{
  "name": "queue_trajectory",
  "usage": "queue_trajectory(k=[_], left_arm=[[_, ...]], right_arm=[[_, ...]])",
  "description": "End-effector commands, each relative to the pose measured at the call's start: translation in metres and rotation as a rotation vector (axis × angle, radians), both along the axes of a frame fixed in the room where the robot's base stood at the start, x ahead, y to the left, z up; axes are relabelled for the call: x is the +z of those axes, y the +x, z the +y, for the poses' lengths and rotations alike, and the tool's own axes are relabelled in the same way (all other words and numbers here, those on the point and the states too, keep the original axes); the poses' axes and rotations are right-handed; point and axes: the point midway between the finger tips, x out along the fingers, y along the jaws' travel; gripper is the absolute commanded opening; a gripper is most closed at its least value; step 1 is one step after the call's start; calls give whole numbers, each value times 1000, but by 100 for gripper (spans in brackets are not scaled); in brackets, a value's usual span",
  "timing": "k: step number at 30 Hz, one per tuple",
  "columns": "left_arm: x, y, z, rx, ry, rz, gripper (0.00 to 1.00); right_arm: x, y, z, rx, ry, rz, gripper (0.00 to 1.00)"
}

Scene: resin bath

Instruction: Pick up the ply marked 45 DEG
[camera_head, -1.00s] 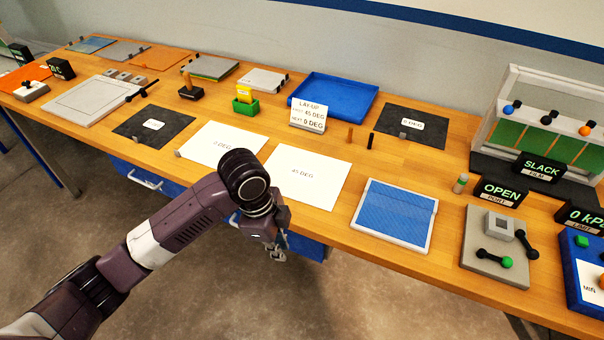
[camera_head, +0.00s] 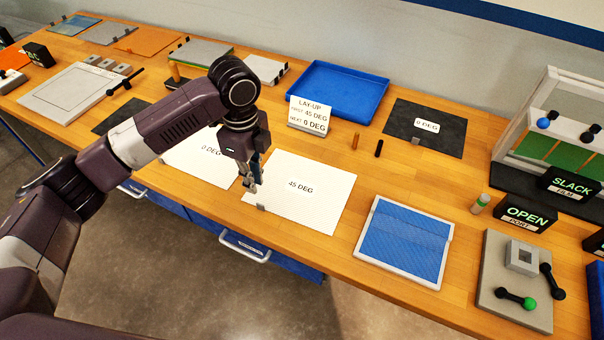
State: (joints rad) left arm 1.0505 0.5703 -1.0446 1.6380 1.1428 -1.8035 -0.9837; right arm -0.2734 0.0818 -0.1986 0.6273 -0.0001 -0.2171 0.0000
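The white ply marked 45 DEG (camera_head: 312,205) lies flat on the wooden bench, with a small grey tab (camera_head: 261,207) at its front left edge. My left gripper (camera_head: 252,188) points down over the ply's left end, just behind the tab. I cannot tell whether its fingers touch the ply or how far apart they are. Another white ply marked 0 DEG (camera_head: 196,165) lies to the left, partly hidden by my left arm. My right gripper is not in view.
A lay-up sign (camera_head: 308,115) and two small pegs stand behind the ply. A blue panel in a white frame (camera_head: 403,240) lies to its right. A blue tray (camera_head: 340,88) and a dark sheet marked 0 DEG (camera_head: 446,140) lie farther back.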

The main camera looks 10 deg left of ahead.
Motion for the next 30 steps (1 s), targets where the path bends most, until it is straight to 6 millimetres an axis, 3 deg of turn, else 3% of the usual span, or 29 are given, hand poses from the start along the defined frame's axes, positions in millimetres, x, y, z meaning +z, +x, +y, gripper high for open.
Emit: queue_trajectory(k=[12, 18, 25, 30], left_arm=[[-50, -7, -2, 0, 3, 5, 12], [-73, -6, -2, 0, 3, 1, 12], [-75, -6, -2, -1, 1, 0, 12], [-75, -6, -2, -1, 1, 0, 0]], right_arm=[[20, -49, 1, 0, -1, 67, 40], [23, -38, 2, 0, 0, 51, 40], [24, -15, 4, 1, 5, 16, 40], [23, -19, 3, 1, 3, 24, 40]])
